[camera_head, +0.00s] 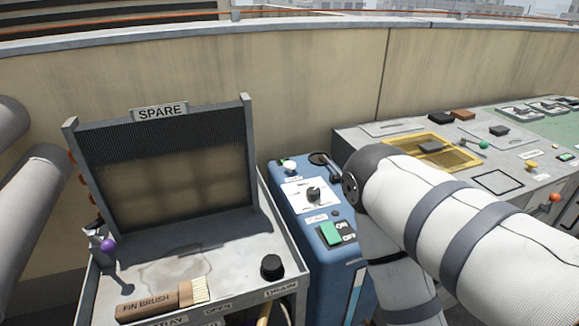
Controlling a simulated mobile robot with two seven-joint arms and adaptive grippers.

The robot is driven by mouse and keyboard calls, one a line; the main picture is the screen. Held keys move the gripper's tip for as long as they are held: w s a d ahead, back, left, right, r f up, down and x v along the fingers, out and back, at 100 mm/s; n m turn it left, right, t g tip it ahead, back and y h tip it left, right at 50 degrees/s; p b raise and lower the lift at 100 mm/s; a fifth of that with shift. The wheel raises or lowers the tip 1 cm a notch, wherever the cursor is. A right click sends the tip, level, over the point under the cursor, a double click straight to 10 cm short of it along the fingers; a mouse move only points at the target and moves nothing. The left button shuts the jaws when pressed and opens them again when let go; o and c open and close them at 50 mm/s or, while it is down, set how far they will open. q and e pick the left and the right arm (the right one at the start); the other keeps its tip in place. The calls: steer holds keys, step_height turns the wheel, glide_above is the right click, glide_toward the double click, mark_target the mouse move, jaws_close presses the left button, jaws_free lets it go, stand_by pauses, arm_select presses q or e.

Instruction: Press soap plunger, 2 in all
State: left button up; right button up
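I cannot make out for certain which part is the soap plunger. A white round-topped knob (289,167) stands at the back left of the blue unit (293,214). A black knob (271,266) stands at the front right of the grey tray with the SPARE panel, near a DRAIN label. A purple ball-topped part (108,245) is at that tray's left edge. Neither gripper shows. A white, banded, jointed limb, which looks like my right arm, crosses from the right and bends downward, hiding part of the blue unit and the bench behind it.
The SPARE panel (165,185) stands upright at the back of the grey tray. A fin brush (160,300) lies at the tray's front. The blue unit has a dial (313,194) and a green switch (330,234). A grey bench (385,131) with a yellow-framed grille is at right.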

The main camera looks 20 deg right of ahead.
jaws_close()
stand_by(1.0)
